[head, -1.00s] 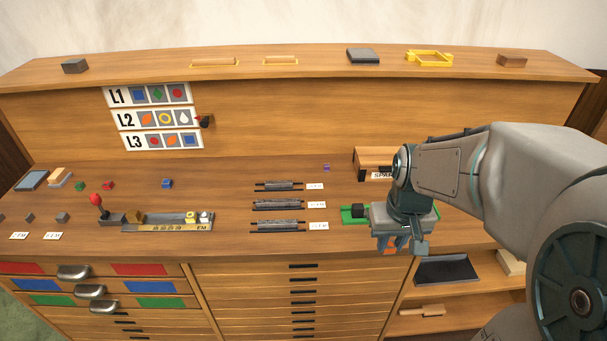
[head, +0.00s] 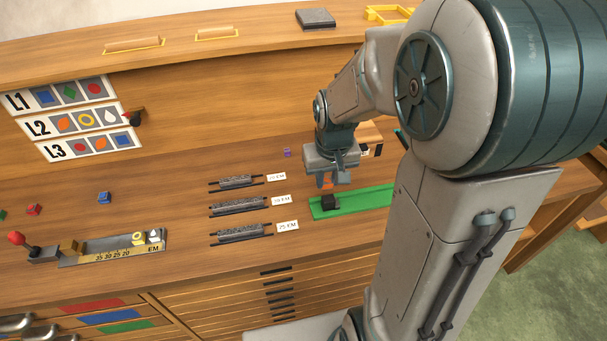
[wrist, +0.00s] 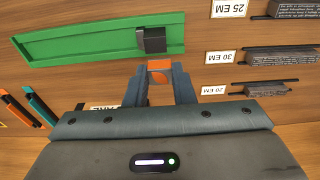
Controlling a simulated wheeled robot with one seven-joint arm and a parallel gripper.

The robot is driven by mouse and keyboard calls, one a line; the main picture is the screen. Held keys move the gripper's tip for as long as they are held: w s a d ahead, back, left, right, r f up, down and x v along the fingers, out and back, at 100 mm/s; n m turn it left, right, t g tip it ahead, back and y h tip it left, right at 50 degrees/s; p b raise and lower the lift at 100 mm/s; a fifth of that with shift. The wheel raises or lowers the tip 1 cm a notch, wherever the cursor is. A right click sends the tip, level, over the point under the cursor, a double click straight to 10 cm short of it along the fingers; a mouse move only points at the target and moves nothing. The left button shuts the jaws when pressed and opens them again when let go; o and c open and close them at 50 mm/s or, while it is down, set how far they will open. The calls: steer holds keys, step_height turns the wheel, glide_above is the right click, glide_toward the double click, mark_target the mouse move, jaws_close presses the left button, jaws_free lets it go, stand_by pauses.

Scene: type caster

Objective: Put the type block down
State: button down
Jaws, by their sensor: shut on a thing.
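My gripper (head: 328,182) points down over the bench, just behind the left end of the green tray. The block also shows orange between the fingers in the head view (head: 327,184). I cannot tell whether its underside touches the bench. The green tray (head: 365,199) carries a black block (head: 330,202) near its left end, close to the held block but apart from it. The composing stick (head: 100,249) at the left holds a yellow ring block (head: 138,239) and a white drop block (head: 154,236).
Several dark line slugs (head: 238,206) lie left of my gripper beside white EM labels (head: 281,200). A small purple block (head: 287,153) lies behind them. A blue block (head: 104,198) and a red block (head: 33,210) stand left. Bare bench lies between stick and slugs.

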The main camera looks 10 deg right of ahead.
steer(key=p, duration=0.1)
glide_above(309, 192)
steer(key=f, duration=0.3)
steer(key=shift+s+f, duration=0.25)
steer(key=shift+f, duration=0.05)
steer(key=shift+f+p, duration=0.35)
steer(key=shift+f, duration=1.65)
steer(key=shift+f, duration=0.2)
steer(key=c, duration=1.2)
jaws_free()
steer(key=shift+c, duration=0.2)
